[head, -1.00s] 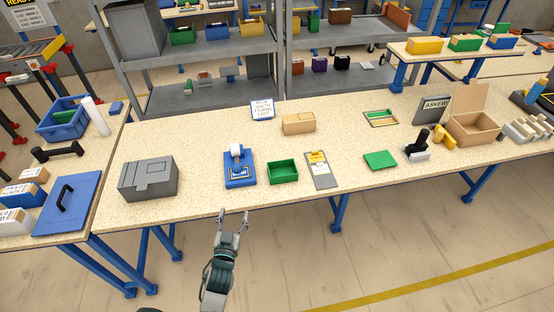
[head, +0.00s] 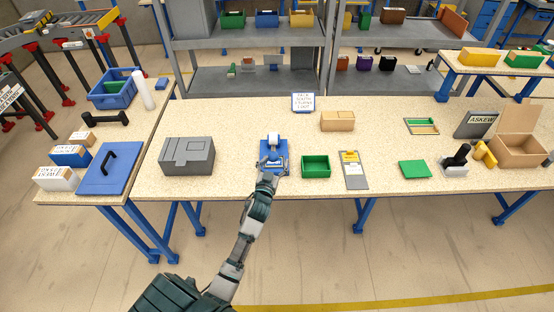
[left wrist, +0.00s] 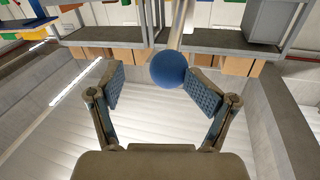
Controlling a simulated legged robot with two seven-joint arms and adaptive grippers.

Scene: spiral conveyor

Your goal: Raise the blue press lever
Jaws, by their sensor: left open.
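The blue press (head: 274,145) with a white cylindrical part stands on the wooden bench, left of the green tray. In the left wrist view a blue ball knob (left wrist: 168,69) sits at the end of a pale rod (left wrist: 178,34), which looks like the press lever. My left gripper (head: 273,172) is at the front of the press in the head view. In the left wrist view its two fingers (left wrist: 151,86) are apart, with the knob between or just beyond their tips. The knob appears nearer the right finger; whether they touch is unclear. My right gripper is out of view.
A grey box (head: 187,156) stands left of the press. A cardboard box (head: 338,121) and a small sign (head: 303,102) are behind. The bench front between grey box and press is clear.

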